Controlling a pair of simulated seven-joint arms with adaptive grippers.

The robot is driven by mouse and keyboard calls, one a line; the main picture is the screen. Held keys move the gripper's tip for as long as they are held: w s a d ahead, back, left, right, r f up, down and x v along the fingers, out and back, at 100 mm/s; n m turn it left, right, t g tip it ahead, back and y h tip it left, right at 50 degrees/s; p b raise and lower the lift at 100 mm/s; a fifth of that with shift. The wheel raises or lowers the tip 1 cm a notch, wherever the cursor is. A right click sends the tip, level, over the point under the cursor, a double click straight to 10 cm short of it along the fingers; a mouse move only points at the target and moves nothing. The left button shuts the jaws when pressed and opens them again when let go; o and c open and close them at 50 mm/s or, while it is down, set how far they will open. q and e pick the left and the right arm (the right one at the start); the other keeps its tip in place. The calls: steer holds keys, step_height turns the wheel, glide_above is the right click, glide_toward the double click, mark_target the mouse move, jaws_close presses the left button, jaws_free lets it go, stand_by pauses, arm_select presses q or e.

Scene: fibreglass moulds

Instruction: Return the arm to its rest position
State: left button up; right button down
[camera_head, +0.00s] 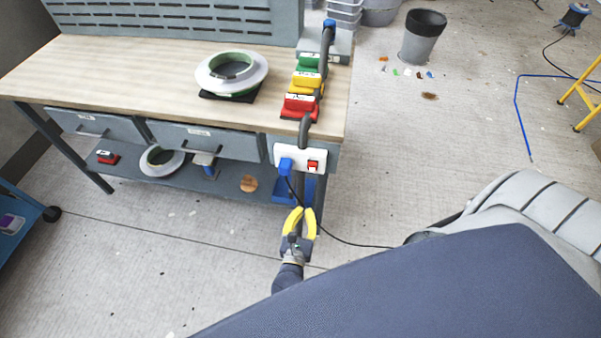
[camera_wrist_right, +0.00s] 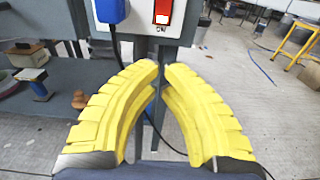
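My right gripper (camera_head: 302,209) has two curved yellow fingers and points up the picture towards the front of the workbench. In the right wrist view its fingertips (camera_wrist_right: 161,64) come together with only a thin gap, and nothing is held between them. The tips are just below a white switch box (camera_head: 300,158) on the bench front and look apart from it. The box carries a red switch (camera_wrist_right: 163,12) and a blue plug (camera_wrist_right: 111,10). My left gripper is not in view.
The workbench (camera_head: 120,70) holds a white ring mould (camera_head: 232,73) and green, yellow and red blocks (camera_head: 303,87) at its right end. A black cable (camera_head: 345,242) runs from the plug across the floor. A grey bin (camera_head: 422,37) stands behind. Floor left of the gripper is mostly free.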

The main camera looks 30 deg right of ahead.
steer(key=w+a+f+n+t+y, duration=0.1)
steer(key=a+f+n+t+y, duration=0.2)
steer(key=n, duration=0.6)
steer(key=w+a+f+n+y, duration=0.1)
steer(key=a+f+n+y, duration=0.2)
steer(key=a+n+y, duration=0.5)
steer(key=s+a+f+n+g+y, duration=0.15)
steer(key=s+f+n, duration=0.25)
steer(key=f+n, duration=0.5)
steer(key=s+f+n+g+y, duration=0.1)
steer(key=s+f+n+g, duration=0.3)
steer(key=f+n, duration=0.55)
steer(key=s+d+f+n+g, duration=0.3)
steer(key=s+f+n, duration=0.1)
steer(key=s+f, duration=0.35)
steer(key=s+d+f+n+g, duration=0.25)
steer(key=s+f+n, duration=0.3)
steer(key=s, duration=0.35)
steer(key=s+d+f+n+g+h, duration=0.1)
steer(key=s+d+f+g, duration=0.1)
steer(key=s+d, duration=0.3)
steer(key=s+d+f+n+g+h, duration=0.1)
steer(key=s+d+f, duration=0.3)
steer(key=s, duration=0.5)
steer(key=shift+d+n+g, duration=0.4)
steer(key=shift+d+g, duration=0.1)
steer(key=shift+d, duration=0.1)
